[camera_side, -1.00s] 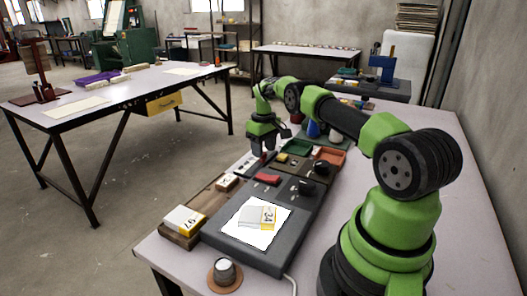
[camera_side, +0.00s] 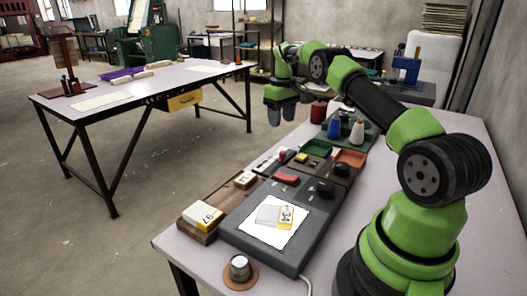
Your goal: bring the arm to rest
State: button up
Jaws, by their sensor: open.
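My gripper (camera_side: 282,115) hangs in the air beyond the far left edge of the near table, pointing down. Its jaws are open, with nothing seen between them. A white square cloth (camera_side: 266,238) lies on a dark grey board (camera_side: 240,240) at the front of the table. A grey and white folded piece with a yellow label reading 34 (camera_side: 286,217) lies on the cloth. My gripper is well away from both and touches nothing.
A yellow and white box marked 97 (camera_side: 203,216) sits left of the board, and a metal cup (camera_side: 239,266) stands in front. Spools (camera_side: 334,127) and trays (camera_side: 350,157) stand farther back. The right of the near table (camera_side: 330,215) is clear around my base.

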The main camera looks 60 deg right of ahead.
jog(key=s+a+r+t, duration=0.2)
jog(key=a+r+t, duration=0.1)
jog(key=a+r, duration=1.4)
jog(key=s+a+r+t, duration=0.2)
jog(key=s+a+r, duration=0.2)
jog(key=s+a, duration=0.6)
jog(key=s+a+f+m+t+y, duration=0.1)
jog(key=s+a+f+t+y, duration=0.1)
jog(key=s, duration=0.8)
jog(key=shift+s+a+f, duration=0.15)
jog(key=shift+a+f, duration=0.3)
jog(key=shift+f, duration=0.5)
